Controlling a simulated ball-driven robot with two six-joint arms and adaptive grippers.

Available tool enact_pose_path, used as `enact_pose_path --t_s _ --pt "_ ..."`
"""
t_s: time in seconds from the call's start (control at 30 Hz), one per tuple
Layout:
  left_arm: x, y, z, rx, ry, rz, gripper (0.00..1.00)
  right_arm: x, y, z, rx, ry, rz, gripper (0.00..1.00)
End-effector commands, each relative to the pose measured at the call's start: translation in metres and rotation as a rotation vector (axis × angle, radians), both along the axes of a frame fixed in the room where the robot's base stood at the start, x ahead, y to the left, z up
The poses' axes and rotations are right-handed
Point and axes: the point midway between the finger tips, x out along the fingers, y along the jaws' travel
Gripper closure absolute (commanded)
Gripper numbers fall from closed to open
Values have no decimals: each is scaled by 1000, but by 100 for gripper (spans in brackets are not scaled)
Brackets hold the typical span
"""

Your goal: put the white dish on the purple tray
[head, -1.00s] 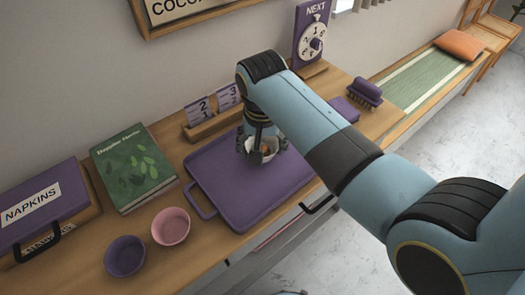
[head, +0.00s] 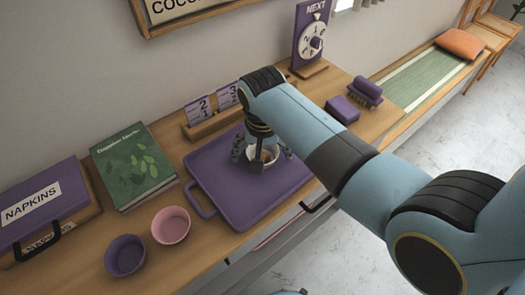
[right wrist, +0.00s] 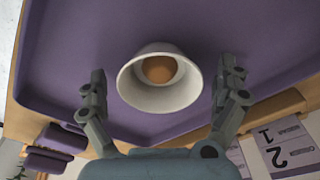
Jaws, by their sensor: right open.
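The white dish (right wrist: 150,95) sits on the purple tray (right wrist: 70,50) in the right wrist view, with a round brown thing (right wrist: 160,68) inside it. In the head view the dish (head: 264,161) rests on the tray (head: 240,208), partly hidden by my right gripper (head: 263,156). My right gripper (right wrist: 160,90) is open, with one finger on each side of the dish and a visible gap to it on both sides. My left gripper is not in view.
A pink bowl (head: 171,225) and a purple bowl (head: 125,255) stand left of the tray. A green book (head: 134,167) and napkin box (head: 45,205) lie further left. A number-card stand (head: 212,117), dial (head: 312,42) and brush (head: 367,91) stand behind and right.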

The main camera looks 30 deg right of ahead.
Motion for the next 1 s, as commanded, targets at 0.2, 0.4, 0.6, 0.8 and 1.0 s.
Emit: enact_pose_path --t_s 0.2,0.4,0.6,0.8,1.0 --pt "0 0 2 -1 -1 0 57 0 1 12 1 -3 0 0" --pt "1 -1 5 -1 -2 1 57 -4 4 54 2 -5 -1 0" --pt "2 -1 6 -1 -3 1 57 -8 6 96 2 -5 -1 0" --pt "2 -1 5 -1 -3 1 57 -11 7 119 -1 -1 0 0" --pt "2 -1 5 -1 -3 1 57 -12 7 123 -1 -1 0 0"
